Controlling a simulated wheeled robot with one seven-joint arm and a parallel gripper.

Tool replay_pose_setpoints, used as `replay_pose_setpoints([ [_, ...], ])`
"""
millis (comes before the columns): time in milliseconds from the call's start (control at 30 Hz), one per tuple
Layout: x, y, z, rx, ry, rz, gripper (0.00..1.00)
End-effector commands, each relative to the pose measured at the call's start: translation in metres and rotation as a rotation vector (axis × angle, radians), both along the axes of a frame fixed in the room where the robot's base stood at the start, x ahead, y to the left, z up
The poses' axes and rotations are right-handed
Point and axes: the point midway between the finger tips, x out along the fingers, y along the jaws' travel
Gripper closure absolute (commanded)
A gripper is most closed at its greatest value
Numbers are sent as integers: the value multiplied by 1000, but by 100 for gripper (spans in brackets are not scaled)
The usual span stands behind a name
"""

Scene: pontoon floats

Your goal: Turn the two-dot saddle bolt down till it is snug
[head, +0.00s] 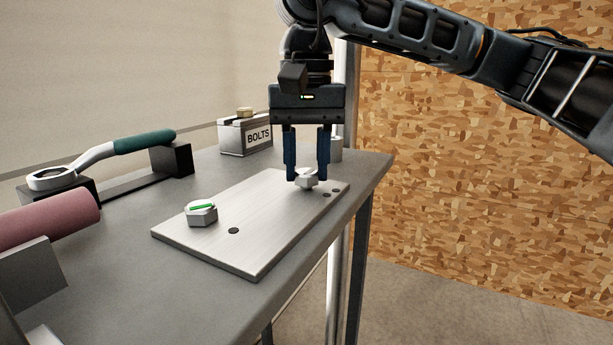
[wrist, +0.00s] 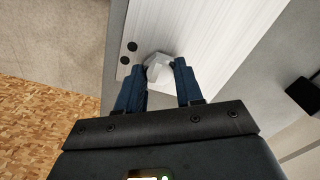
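The two-dot saddle bolt (head: 306,180) is a pale hex-headed bolt at the far right end of the metal plate (head: 255,255), beside two dark dots. It also shows in the wrist view (wrist: 158,70). My gripper (head: 307,178) points down over it, with one blue finger on each side of the head. The bolt head fills the gap between the fingertips, and they look closed on it. The fingers partly hide its sides, and how far its underside is from the plate is hard to tell. A second hex bolt (head: 201,214) with a green mark stands beside the single dark dot.
A ratchet wrench (head: 100,158) with a green handle rests on a dark stand (head: 130,190) at the left. A box marked BOLTS (head: 245,136) stands behind the plate. A pink cylinder (head: 45,225) is at the near left. The bench's right edge is close to the plate.

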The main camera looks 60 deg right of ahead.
Motion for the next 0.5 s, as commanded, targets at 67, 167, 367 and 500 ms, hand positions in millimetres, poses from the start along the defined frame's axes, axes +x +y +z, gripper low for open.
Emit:
replay_pose_setpoints([
  [67, 0, 0, 0, 0, 0, 0, 77],
  [167, 0, 0, 0, 0, 0, -1, 87],
  [367, 0, 0, -2, -1, -1, -53, 91],
  [500, 0, 0, -5, -2, 0, -228, 91],
])
